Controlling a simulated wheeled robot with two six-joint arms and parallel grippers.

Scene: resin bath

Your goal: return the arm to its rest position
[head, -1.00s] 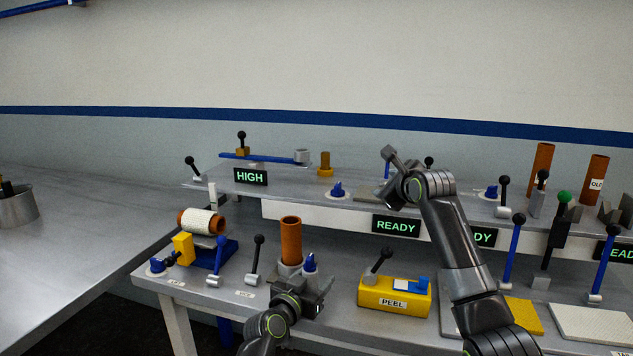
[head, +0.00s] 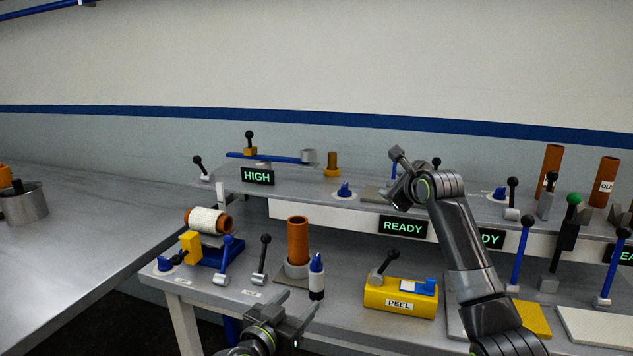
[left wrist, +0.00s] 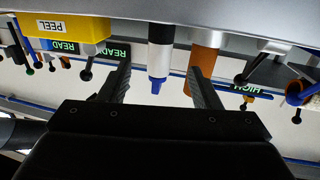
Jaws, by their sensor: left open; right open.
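My left gripper (head: 293,318) is open and empty at the front edge of the bench, low in the head view. A small bottle (head: 316,280) with a blue tip and dark base stands upright just beyond it, apart from the fingers. In the left wrist view, which is upside down, the bottle (left wrist: 160,55) shows between the two open fingers with a gap. My right gripper (head: 398,172) is open in front of the upper shelf, near a READY sign; its fingertips are partly hard to make out.
An orange tube (head: 297,242) stands upright in a holder beside the bottle. A yellow PEEL box (head: 400,296) sits to the right. Levers (head: 263,260) and a wound spool (head: 207,220) stand to the left. A metal pot (head: 22,205) is on the left table, otherwise largely clear.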

